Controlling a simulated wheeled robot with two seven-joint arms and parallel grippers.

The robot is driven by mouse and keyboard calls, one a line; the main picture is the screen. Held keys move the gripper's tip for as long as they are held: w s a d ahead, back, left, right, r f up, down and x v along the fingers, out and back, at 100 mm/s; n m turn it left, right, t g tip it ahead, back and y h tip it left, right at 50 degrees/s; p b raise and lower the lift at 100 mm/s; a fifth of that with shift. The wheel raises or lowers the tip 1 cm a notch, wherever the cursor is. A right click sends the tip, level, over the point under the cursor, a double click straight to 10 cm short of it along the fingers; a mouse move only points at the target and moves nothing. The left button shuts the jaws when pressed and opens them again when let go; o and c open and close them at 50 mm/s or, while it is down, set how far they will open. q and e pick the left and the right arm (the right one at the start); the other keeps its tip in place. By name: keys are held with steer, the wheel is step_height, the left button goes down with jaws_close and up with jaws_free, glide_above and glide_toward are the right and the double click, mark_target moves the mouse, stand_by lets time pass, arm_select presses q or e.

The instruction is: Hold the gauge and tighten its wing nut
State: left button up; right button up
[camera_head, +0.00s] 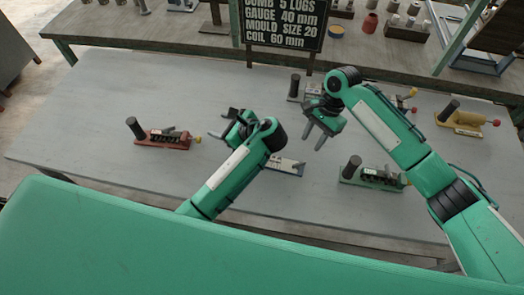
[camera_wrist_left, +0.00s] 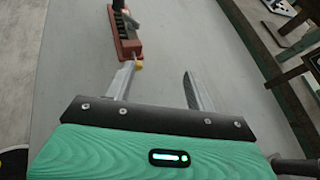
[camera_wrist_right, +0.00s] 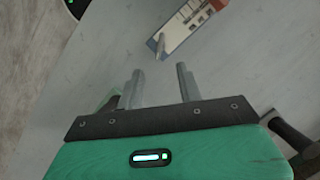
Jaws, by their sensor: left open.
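Several gauges with dark upright knobs stand on the grey table; I cannot tell which one the task means. A red gauge (camera_head: 168,139) with a yellow end nut (camera_head: 197,139) lies at the left; it also shows in the left wrist view (camera_wrist_left: 127,46). A blue-and-white gauge (camera_head: 291,167) is partly hidden behind my left arm and shows at the top of the right wrist view (camera_wrist_right: 190,28). A green gauge (camera_head: 372,180) lies to the right. My left gripper (camera_head: 226,126) is open and empty, right of the red gauge. My right gripper (camera_head: 314,136) is open and empty above mid-table.
A yellow gauge (camera_head: 462,119) stands at the far right and a grey one (camera_head: 296,90) at the back. A black sign (camera_head: 285,22) reading "gauge 40 mm" stands behind the table. A rear bench (camera_head: 200,38) holds small pots. The table's left part is mostly clear.

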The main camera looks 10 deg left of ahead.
arm_select(q)
steer(key=s+d+m+t, duration=0.1)
steer(key=s+d+m, duration=0.15)
steer(key=d, duration=0.45)
steer(key=s+d+m+t, duration=0.1)
steer(key=s+d, duration=0.3)
steer(key=d, duration=0.3)
steer(key=shift+n, duration=0.25)
steer(key=x, duration=1.4)
steer(key=shift+w+d+f, duration=0.1)
steer(key=shift+w+f, duration=0.05)
steer(key=shift+f, duration=0.2)
jaws_close()
arm_select(e)
steer(key=shift+c, duration=0.7)
